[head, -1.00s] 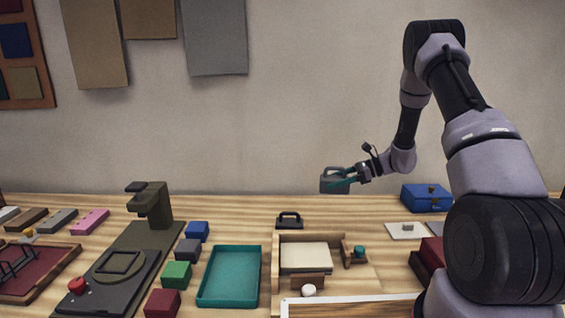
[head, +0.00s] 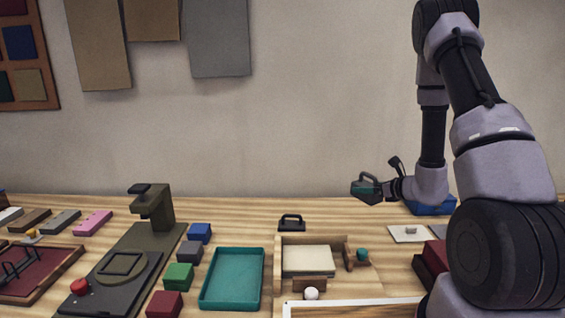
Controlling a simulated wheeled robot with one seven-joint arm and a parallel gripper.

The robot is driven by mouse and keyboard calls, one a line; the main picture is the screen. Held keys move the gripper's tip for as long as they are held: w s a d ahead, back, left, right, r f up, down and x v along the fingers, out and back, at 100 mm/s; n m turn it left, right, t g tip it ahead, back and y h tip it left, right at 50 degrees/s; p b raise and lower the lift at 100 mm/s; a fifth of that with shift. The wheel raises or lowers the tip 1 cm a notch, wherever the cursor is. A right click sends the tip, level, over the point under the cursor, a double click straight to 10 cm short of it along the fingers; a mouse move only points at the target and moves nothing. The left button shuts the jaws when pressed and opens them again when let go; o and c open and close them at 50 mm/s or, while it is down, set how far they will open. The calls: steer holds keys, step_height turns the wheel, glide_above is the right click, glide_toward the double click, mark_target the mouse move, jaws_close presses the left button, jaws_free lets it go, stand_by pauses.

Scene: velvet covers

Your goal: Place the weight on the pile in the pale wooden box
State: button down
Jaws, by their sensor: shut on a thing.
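My gripper (head: 378,189) is shut on a small dark block with teal on it (head: 363,187). It holds the block in the air, behind and to the right of the pale wooden box (head: 278,265). A pile of cream sheets (head: 307,259) lies in the box. A black block with a handle on top (head: 291,224), which looks like a weight, stands on the table just behind the box. I cannot tell whether the held block is also a weight. The fingertips are small and partly hidden.
A teal tray (head: 232,250) lies left of the box, with several coloured blocks (head: 178,276) beyond it. A white knob (head: 311,293) and a teal-topped wooden piece (head: 360,258) are by the box. A blue case (head: 432,208) sits behind my arm.

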mark_target(367, 182)
steer(key=shift+d+r, duration=0.15)
steer(key=shift+r, duration=0.2)
step_height(367, 182, up, 12)
steer(key=w+m+t+h, duration=0.1)
steer(key=w+m+h, duration=0.1)
steer(key=shift+w+r+m+h, duration=0.15)
steer(key=shift+w+m+h, duration=0.05)
steer(key=shift+m+h, duration=0.1)
steer(key=shift+s, duration=0.1)
